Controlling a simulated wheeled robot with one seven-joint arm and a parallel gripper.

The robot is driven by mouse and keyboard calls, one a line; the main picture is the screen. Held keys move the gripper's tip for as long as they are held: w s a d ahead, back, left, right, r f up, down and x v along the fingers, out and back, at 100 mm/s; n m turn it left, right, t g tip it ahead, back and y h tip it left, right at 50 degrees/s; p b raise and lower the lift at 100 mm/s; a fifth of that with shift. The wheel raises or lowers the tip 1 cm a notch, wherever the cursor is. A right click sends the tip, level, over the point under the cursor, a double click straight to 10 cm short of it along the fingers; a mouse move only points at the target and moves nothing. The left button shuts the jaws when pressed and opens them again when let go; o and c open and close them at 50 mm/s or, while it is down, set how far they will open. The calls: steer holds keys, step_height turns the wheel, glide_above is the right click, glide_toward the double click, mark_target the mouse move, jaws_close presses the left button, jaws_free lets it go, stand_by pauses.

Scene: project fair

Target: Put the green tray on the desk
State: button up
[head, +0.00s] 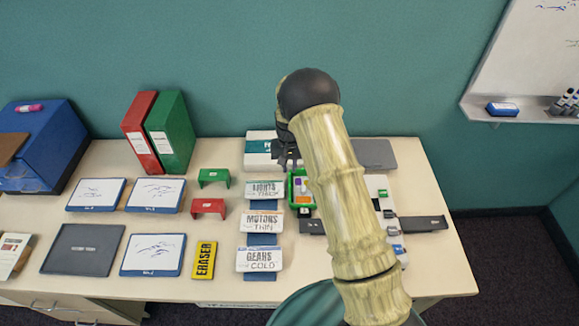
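The green tray (291,189) lies on the desk (225,275), right of the label cards, with small coloured pieces inside. My arm hides its right part. My gripper (287,163) is dark and hangs over the back of the desk, just behind the tray's back edge in the picture. It is small and partly covered by my arm. I cannot tell whether its fingers are open or shut, or whether they touch the tray.
Label cards (262,222) stand left of the tray. A white and teal box (259,148) and a grey flat panel (375,153) are behind. Small parts (388,214) lie right of my arm. Red and green binders (172,133) stand back left. The desk's right front corner is clear.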

steer(key=shift+r, duration=0.1)
steer(key=s+d+r+t, duration=0.1)
steer(key=s+d+r, duration=0.3)
steer(key=s+r, duration=0.5)
steer(key=s+d+r+t, duration=0.1)
steer(key=s+d+r, duration=0.4)
steer(key=s+r, duration=0.5)
steer(key=s, duration=0.7)
steer(key=shift+s+d+n+t, duration=0.2)
steer(key=shift+s+n+t, duration=0.1)
steer(key=shift+s+n, duration=0.1)
